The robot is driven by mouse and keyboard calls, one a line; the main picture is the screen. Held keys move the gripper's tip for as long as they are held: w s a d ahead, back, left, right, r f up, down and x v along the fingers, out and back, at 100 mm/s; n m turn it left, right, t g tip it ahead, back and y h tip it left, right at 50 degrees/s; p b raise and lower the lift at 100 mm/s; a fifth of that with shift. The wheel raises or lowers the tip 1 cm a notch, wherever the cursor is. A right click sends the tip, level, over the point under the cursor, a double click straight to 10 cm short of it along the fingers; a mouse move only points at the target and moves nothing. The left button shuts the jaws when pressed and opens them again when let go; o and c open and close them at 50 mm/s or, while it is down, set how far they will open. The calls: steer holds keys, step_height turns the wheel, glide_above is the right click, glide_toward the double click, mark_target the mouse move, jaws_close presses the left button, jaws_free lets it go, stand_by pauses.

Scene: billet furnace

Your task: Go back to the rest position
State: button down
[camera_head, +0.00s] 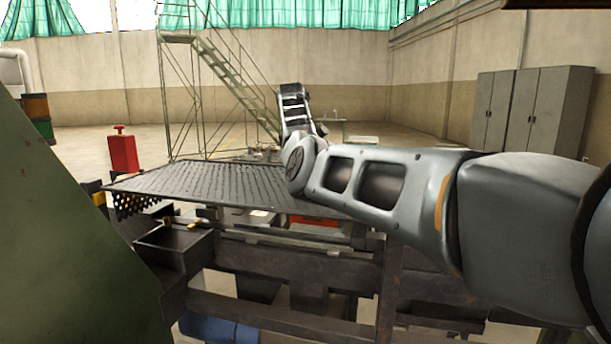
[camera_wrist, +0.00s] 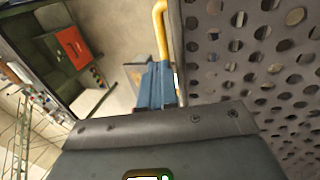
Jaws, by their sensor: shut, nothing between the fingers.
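My gripper (camera_wrist: 158,68) shows in the wrist view as two narrow blue-grey fingers close together, rising from the wide dark grey housing at the bottom. They look shut and I see nothing held. In the head view, my arm reaches in from the right and bends upward at a joint above the dark slatted table (camera_head: 215,183). My gripper cannot be made out there.
A red post (camera_head: 123,152) stands left of the table. Green stairs (camera_head: 235,85) and grey cabinets (camera_head: 545,110) are behind. In the wrist view, a perforated metal plate (camera_wrist: 225,65) fills the right, a yellow bar (camera_wrist: 160,28) passes near the fingers, and a red panel (camera_wrist: 72,47) is upper left.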

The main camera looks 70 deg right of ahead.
steer(key=d+b+v, duration=0.1)
steer(key=v, duration=0.8)
steer(key=shift+r+b, duration=0.35)
steer(key=shift+r, duration=0.15)
steer(key=shift+w, duration=0.1)
